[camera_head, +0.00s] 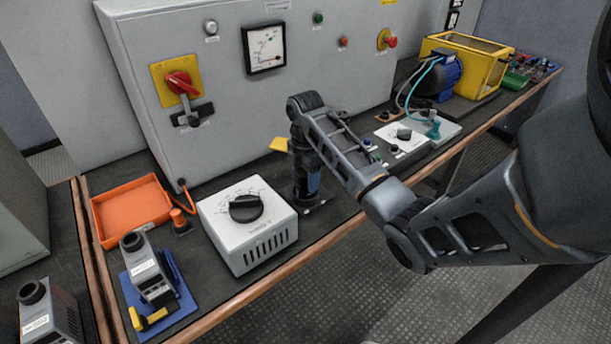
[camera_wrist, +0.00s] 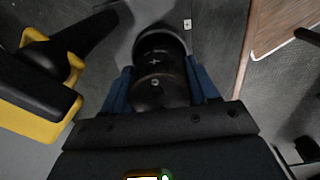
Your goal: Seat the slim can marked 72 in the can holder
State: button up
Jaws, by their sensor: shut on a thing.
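In the wrist view, a dark, nearly black can (camera_wrist: 160,78) with small light marks sits between the blue fingers of my gripper (camera_wrist: 162,92), which is shut on it. I cannot read a number on it. A grey rounded piece (camera_wrist: 182,36) lies around or behind the can's far end; I cannot tell whether they touch. In the head view my gripper (camera_head: 309,187) points down at the bench, just right of the white dial box. The can is mostly hidden there. A small light-grey piece (camera_head: 317,208) shows at its foot; I cannot tell whether it belongs to the can holder.
The white dial box (camera_head: 248,225) stands close left of my gripper. An orange tray (camera_head: 132,208) and a blue-based device (camera_head: 155,280) are farther left. The grey cabinet (camera_head: 230,95) rises behind. A white control box (camera_head: 408,138) and yellow-framed machine (camera_head: 467,65) stand right.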

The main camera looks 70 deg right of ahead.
jog(key=shift+f, duration=0.2)
jog(key=o, duration=1.4)
notch_tip(320, 180, up, 8)
jog(key=shift+f+p, duration=0.1)
jog(key=shift+p, duration=0.6)
